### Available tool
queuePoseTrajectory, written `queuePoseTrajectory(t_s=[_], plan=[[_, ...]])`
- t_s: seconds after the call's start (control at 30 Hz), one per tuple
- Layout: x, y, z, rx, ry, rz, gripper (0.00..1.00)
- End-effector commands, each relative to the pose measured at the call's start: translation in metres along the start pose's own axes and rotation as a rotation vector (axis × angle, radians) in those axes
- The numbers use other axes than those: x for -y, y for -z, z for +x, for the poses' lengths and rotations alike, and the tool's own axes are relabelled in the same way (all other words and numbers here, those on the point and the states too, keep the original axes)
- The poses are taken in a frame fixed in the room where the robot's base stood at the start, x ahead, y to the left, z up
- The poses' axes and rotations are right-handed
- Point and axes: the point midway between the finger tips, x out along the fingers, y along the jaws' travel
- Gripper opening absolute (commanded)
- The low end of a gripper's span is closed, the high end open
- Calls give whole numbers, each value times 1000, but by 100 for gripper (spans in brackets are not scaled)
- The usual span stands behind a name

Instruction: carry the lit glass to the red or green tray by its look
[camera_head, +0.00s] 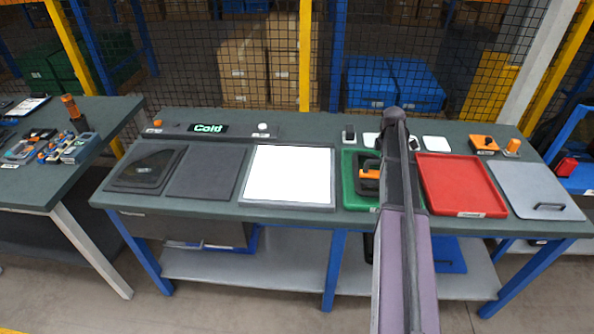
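The lit panel (289,175) is a bright white square in a grey frame on the bench; no glass can be made out on it. A dark pane with a rounded, tapering outline (143,168) lies at the bench's left end. The green tray (348,187) is right of the lit panel, partly hidden by my arm. A black and orange item (369,173) shows over the green tray; I cannot tell whether it lies in it or is held. The red tray (462,186) is right of my arm and looks empty. My gripper cannot be made out behind my arm.
A dark mat (206,172) lies left of the lit panel. A grey plate with a handle (537,190) is right of the red tray. Small items line the back edge. Mesh fencing (190,50) stands behind.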

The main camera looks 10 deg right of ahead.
Motion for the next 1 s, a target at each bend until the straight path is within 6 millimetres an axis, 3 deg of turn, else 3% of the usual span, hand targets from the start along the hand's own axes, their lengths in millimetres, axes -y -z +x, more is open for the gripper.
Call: queuePoseTrajectory(t_s=[0.83,0.87,1.0], plan=[[0,0,7,0,0,0,0],[0,0,7,0,0,0,29],[0,0,7,0,0,0,67]])
